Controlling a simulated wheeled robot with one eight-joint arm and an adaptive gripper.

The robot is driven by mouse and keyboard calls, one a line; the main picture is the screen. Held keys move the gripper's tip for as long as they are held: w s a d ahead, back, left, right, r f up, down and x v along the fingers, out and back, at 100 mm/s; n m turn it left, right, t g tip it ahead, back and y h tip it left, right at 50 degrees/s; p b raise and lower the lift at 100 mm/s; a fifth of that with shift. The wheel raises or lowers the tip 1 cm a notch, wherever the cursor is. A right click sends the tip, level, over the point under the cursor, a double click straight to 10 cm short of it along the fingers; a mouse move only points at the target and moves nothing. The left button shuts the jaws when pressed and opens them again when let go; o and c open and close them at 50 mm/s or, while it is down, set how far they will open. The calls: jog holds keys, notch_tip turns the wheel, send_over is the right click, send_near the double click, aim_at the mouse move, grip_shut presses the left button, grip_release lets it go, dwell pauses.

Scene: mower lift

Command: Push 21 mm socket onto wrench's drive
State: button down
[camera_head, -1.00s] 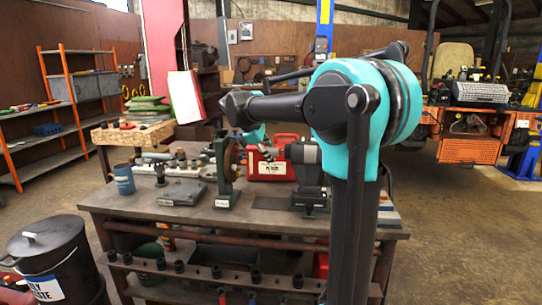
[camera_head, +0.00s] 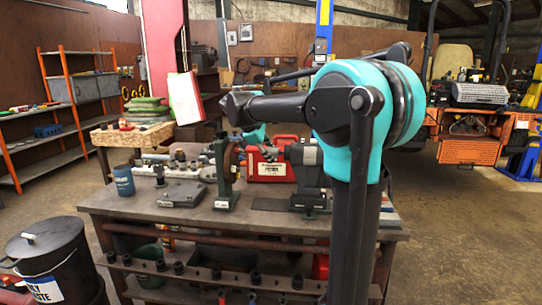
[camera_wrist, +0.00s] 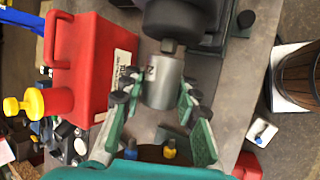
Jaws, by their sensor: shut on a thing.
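In the wrist view the silver cylindrical socket (camera_wrist: 164,84) sits between the green, black-padded fingers of my gripper (camera_wrist: 158,92), which is shut on it. Part of a size marking shows on its side. The wrench's drive (camera_wrist: 169,46) is a small dark square stub below the wrench's round black body (camera_wrist: 175,18). The socket's upper end is right at the stub, roughly in line with it. I cannot tell how deep the stub sits in it. In the head view the dark wrench (camera_head: 308,170) stands on the bench.
A green-based stand (camera_head: 225,180) and a blue mug (camera_head: 123,180) are farther left. A lower rail (camera_head: 200,275) holds several dark sockets.

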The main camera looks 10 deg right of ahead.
jog(key=shift+s+d, duration=0.25)
jog(key=shift+d, duration=0.5)
dwell(1.2)
dwell(0.3)
jog(key=c, duration=1)
grip_release()
jog(key=shift+c, duration=0.2)
jog(key=shift+a+r, duration=0.1)
